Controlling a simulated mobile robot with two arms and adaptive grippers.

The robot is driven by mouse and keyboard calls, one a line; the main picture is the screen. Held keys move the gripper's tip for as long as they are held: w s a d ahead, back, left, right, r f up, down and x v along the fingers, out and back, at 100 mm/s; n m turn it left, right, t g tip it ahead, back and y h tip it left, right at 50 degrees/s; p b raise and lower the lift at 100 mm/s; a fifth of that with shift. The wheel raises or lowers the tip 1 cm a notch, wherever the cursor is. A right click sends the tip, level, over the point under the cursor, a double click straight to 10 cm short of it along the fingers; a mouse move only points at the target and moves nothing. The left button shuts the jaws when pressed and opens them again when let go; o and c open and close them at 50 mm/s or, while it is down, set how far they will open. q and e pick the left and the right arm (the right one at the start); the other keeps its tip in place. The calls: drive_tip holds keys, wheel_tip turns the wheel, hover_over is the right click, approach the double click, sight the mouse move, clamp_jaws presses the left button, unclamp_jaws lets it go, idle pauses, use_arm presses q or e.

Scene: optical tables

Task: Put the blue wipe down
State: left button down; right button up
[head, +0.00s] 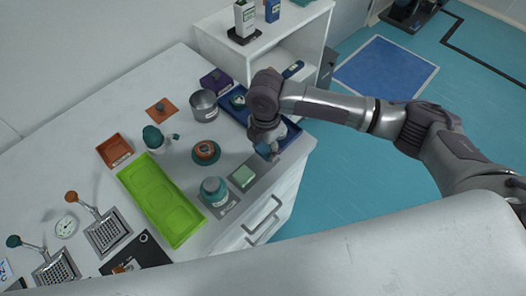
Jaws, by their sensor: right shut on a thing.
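The blue wipe (264,149) is a small blue piece at the tip of my right gripper (268,146). My right gripper points down and is shut on the wipe, over the right part of the white table (120,84). A dark blue tray (290,134) lies partly hidden beneath and behind the gripper. I cannot tell how far the wipe is above the table. My left gripper is not in view.
A pale green block (243,177), a teal-topped jar (214,191) and a green tray (161,200) stand left of the gripper. A metal cup (204,105) stands behind. A white shelf unit (272,52) bounds the back right.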

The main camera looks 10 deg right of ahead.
sight(263, 160)
drive_tip(key=shift+w+a+f, duration=0.2)
drive_tip(key=shift+w+a, duration=0.05)
drive_tip(key=shift+f, duration=0.25)
wheel_tip(263, 160, down, 3)
drive_tip(key=shift+f+p, duration=0.1)
drive_tip(key=shift+p, duration=0.55)
drive_tip(key=shift+f, duration=0.2)
drive_tip(key=shift+f, duration=0.2)
drive_tip(key=o, duration=1)
